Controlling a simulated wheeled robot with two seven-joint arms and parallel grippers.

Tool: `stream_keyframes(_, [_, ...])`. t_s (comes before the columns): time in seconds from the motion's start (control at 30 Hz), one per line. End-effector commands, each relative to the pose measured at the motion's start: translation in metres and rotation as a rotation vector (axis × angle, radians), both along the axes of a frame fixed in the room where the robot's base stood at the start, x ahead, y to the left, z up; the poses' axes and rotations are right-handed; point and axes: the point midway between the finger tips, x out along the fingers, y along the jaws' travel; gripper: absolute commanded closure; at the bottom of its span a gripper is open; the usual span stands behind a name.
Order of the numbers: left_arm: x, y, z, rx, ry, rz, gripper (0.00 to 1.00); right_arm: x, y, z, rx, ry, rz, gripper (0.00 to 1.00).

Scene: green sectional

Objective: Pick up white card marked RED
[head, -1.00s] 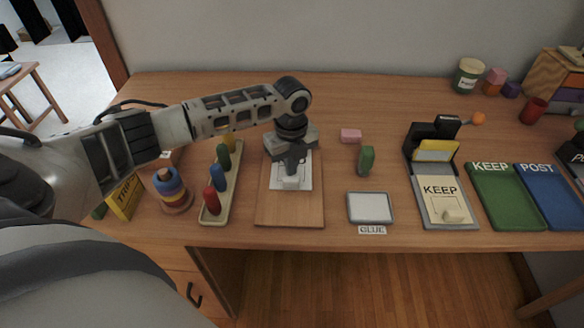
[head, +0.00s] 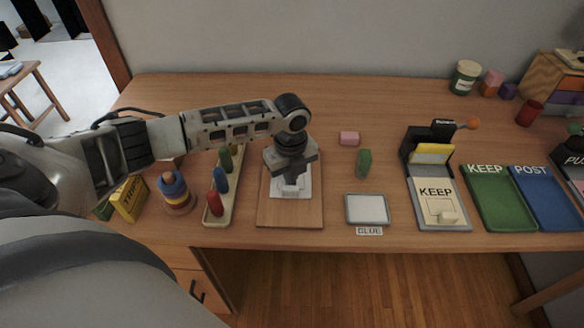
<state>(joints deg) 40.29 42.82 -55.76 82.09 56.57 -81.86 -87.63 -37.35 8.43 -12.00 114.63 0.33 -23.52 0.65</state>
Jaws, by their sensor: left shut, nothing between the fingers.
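A white card (head: 302,172) lies on a wooden board (head: 290,213) left of the table's middle. Part of it is hidden under my left gripper, and I cannot read any marking on it. A small pale block or knob (head: 291,191) shows on the card, right below the fingers. My left gripper (head: 291,180) points down over the card, shut, with nothing seen held in it. I cannot tell whether the fingertips touch the knob. My right gripper is out of view.
A rack with red, blue and green pegs (head: 227,196) and a ring stacker (head: 174,190) stand left of the board.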

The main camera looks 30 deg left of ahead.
Motion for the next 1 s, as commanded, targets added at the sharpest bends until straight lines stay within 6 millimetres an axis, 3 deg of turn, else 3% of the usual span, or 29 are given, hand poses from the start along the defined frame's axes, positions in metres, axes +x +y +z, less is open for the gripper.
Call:
stream_keyframes(0.53, [-0.020, -0.012, 0.001, 0.001, 0.002, -0.003, 1.00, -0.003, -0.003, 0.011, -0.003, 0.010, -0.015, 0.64])
stream_keyframes(0.77, [-0.024, -0.014, 0.000, 0.000, 0.001, 0.000, 1.00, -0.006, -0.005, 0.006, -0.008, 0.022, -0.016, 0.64])
stream_keyframes(1.0, [-0.022, -0.013, 0.018, 0.000, -0.001, 0.000, 1.00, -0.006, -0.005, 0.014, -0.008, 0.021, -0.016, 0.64])
